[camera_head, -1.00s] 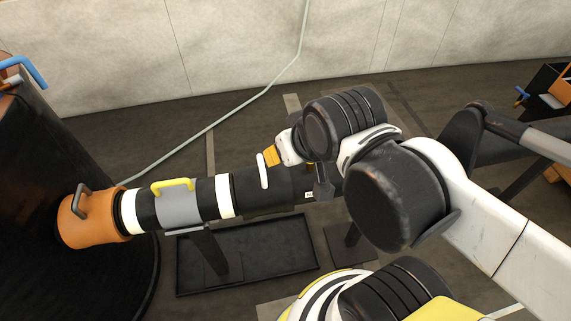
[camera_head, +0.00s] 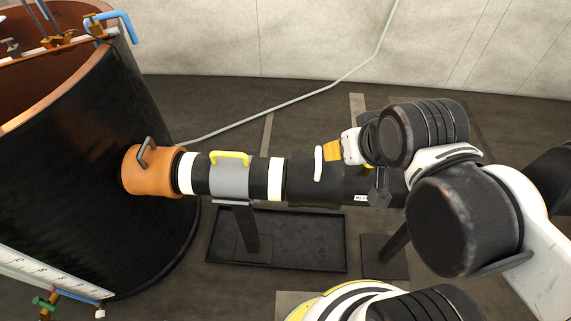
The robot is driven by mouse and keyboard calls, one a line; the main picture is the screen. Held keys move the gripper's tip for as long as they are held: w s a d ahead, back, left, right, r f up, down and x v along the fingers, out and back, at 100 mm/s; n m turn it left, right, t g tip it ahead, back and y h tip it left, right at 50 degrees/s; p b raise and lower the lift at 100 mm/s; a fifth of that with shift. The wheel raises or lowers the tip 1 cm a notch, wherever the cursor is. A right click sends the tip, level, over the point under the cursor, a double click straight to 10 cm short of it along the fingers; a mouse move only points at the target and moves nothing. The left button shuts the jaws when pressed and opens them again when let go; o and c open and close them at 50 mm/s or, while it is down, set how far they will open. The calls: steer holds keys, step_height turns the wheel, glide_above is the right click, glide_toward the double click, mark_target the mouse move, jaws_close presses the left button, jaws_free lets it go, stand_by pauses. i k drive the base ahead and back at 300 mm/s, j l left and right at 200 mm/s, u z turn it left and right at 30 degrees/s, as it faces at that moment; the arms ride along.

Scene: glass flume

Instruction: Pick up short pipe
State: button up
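A horizontal line of pipe runs right from an orange collar (camera_head: 152,172) on the dark tank. It has a short grey section with a yellow handle (camera_head: 230,178) between two white bands, then a black section (camera_head: 300,181) running under my arm. Which section is the short pipe, I cannot tell for sure. My gripper (camera_head: 332,151), with an orange-yellow part, is at the top of the black section, right of the yellow handle. A white upright bar (camera_head: 319,163) is right beside it. My arm hides the pipe's right part, and the finger opening does not show clearly.
The big dark tank (camera_head: 100,140) fills the left, with a blue bent pipe (camera_head: 120,22) on its rim. A black tray (camera_head: 305,242) and a support post (camera_head: 249,230) are below the pipe. A pale hose (camera_head: 300,98) crosses the floor behind. A pale wall closes the back.

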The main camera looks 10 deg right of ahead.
mark_target(228, 175)
steer(key=k+u, duration=0.55)
steer(key=u, duration=0.15)
